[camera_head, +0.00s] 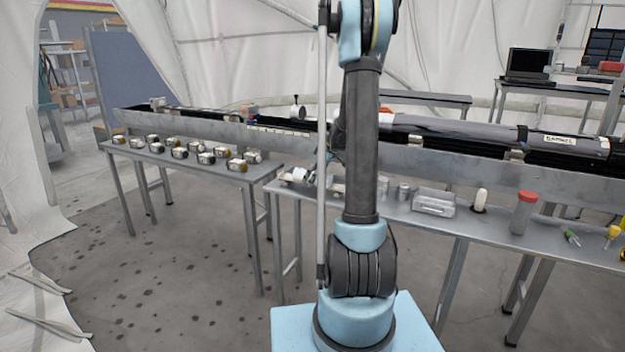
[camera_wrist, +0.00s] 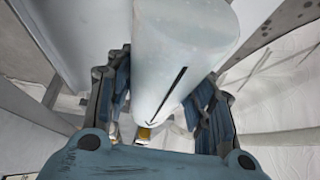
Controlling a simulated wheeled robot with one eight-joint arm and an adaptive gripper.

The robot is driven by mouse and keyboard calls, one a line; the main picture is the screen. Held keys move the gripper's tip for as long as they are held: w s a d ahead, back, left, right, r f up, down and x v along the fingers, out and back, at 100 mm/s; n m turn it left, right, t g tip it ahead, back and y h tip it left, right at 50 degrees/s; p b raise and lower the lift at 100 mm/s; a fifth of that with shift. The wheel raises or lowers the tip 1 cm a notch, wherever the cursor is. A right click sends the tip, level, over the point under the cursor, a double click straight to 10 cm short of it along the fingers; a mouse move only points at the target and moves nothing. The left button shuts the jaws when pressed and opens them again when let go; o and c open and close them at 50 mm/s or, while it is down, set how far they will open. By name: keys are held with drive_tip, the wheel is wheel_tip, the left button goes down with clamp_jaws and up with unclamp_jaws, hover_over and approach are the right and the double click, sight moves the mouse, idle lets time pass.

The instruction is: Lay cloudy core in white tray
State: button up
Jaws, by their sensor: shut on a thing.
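My gripper (camera_wrist: 163,100) shows in the wrist view with a blue-padded finger on each side of a pale, cloudy cylinder (camera_wrist: 185,42). It is shut on this cylinder, which has a dark slit-like line along its near end. In the head view I cannot make out my gripper or the held cylinder; my arm covers the middle. A small whitish tray-like box (camera_head: 434,205) is on the right bench; I cannot tell if it is the white tray.
The right bench (camera_head: 470,227) also holds a red-capped bottle (camera_head: 523,212), a white-topped item (camera_head: 480,200) and small tools. The left bench (camera_head: 190,166) carries several small metal fittings. A long metal trough (camera_head: 450,160) with dark tubes runs behind both. Bare floor lies at front left.

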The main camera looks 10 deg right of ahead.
drive_tip(key=o, duration=1.5)
drive_tip(key=shift+c, duration=0.2)
drive_tip(key=shift+r, duration=0.1)
drive_tip(key=v, duration=1.1)
drive_tip(key=shift+s+d+r, duration=0.15)
drive_tip(key=shift+r, duration=0.15)
